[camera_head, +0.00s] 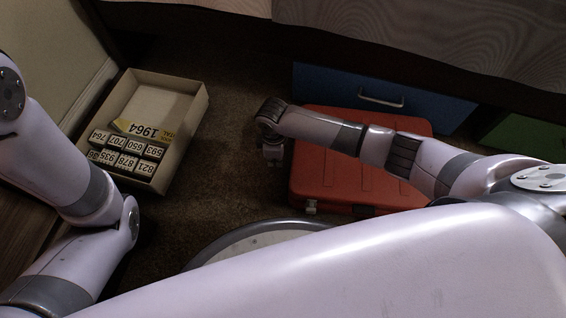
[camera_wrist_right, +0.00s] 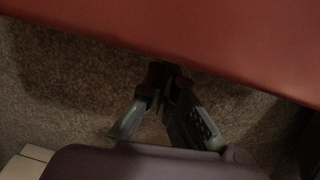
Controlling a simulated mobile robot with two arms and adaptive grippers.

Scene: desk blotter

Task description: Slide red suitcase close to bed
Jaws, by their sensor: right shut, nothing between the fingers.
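The red suitcase (camera_head: 330,184) lies flat on the brown carpet in the head view, with its far edge close to the blue drawer front of the bed (camera_head: 335,88). My right arm crosses above it and hides part of its top. My right gripper (camera_head: 273,158) points down just beside the suitcase's left side. In the right wrist view the gripper (camera_wrist_right: 168,82) is shut and empty over the carpet, with the red suitcase (camera_wrist_right: 220,35) close alongside. I cannot tell whether they touch. My left arm is at the left of the head view, but its gripper is out of sight.
An open cardboard box (camera_head: 192,130) with several numbered small boxes stands on the carpet at the left. A green drawer front (camera_head: 510,135) is at the far right. Carpet (camera_head: 238,95) lies clear between the box and the suitcase.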

